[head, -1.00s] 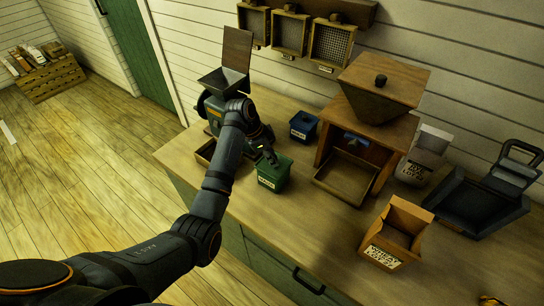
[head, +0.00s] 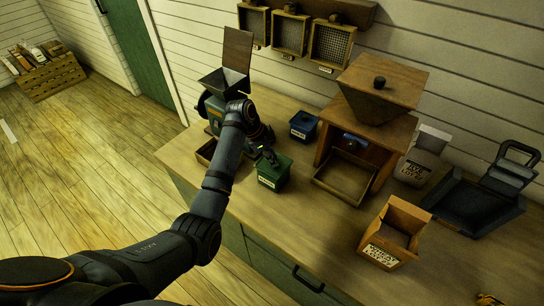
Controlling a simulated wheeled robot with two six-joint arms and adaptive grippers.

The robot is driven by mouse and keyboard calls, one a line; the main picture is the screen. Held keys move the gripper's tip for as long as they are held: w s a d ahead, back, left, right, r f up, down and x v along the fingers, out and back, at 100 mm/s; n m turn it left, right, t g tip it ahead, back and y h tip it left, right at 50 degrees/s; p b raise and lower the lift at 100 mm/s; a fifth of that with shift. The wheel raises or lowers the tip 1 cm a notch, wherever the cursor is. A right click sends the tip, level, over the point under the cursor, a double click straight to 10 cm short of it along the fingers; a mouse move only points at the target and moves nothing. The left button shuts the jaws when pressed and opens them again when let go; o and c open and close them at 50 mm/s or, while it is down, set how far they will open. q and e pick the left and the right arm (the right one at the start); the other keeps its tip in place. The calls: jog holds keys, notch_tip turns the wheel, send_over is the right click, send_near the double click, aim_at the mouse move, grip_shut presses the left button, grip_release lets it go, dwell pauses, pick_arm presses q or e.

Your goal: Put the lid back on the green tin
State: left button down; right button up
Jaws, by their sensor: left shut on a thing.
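The green tin (head: 272,178), with a pale label on its front, stands upright on the wooden counter near its front edge. My left gripper (head: 269,156) is directly above the tin and is shut on the lid's small knob, as far as I can see. The green lid (head: 284,162) is at the tin's top and looks level with it. The fingers partly cover it, and I cannot tell if it is fully seated. My right gripper is not in view.
A blue tin (head: 304,126) stands behind the green one. A wooden mill (head: 366,140) with a tray is to the right, and a green grinder (head: 213,112) to the left. An open wheat box (head: 391,236), a paper bag (head: 422,160) and a dark scale-like pan (head: 475,205) stand further right.

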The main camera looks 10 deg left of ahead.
pick_arm(q)
jog(key=shift+p, duration=0.45)
jog(key=shift+f+p, duration=0.15)
jog(key=shift+p, duration=0.15)
dwell(1.0)
jog(key=shift+p, duration=0.45)
dwell(0.5)
jog(key=c, duration=0.6)
grip_release()
jog(key=shift+c, duration=0.2)
notch_tip(320, 180, up, 7)
jog(key=p, duration=0.7)
jog(key=shift+p, duration=0.35)
